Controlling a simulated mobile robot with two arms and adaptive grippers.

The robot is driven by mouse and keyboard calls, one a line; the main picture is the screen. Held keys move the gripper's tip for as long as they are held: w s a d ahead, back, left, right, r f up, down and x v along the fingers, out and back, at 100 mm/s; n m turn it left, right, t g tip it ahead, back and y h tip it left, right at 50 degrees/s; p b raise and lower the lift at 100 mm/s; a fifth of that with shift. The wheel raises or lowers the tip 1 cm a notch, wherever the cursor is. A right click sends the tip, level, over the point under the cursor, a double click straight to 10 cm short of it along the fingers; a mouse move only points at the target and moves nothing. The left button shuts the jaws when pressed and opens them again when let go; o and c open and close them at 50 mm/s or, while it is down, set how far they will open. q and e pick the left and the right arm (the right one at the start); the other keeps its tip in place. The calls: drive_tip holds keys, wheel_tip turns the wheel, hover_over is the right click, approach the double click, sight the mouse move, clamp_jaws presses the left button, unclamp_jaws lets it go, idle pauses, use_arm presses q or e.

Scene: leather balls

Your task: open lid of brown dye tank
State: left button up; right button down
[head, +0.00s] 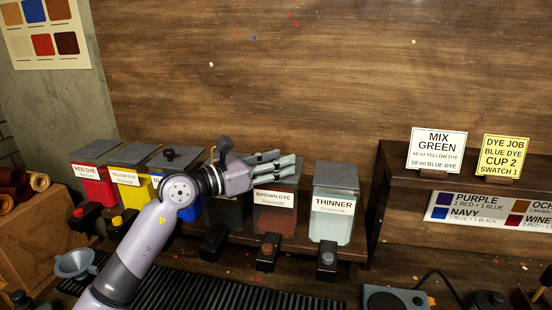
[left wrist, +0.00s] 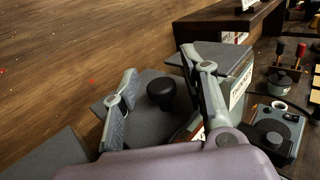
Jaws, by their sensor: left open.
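The brown dye tank (head: 274,218) stands in the row of tanks on the shelf, with a white label and a dark lid. My left gripper (head: 280,158) is over the top of this tank and hides much of its lid. In the left wrist view, the grey lid (left wrist: 146,92) lies flat with a round black knob (left wrist: 161,94) on it. My left gripper (left wrist: 160,66) is open and empty there, one finger on each side of the knob. I cannot tell whether the fingers touch the lid. My right gripper is not in view.
The thinner tank (head: 333,220) stands close to the right, and its lid (left wrist: 215,56) shows beside my finger. Red (head: 95,190) and yellow (head: 132,188) dye tanks stand to the left. A wooden shelf (head: 400,172) with cards is farther right. A funnel (head: 75,263) is at lower left.

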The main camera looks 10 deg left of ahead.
use_arm(q)
drive_tip(key=shift+c, duration=0.5)
clamp_jaws()
idle(0.3)
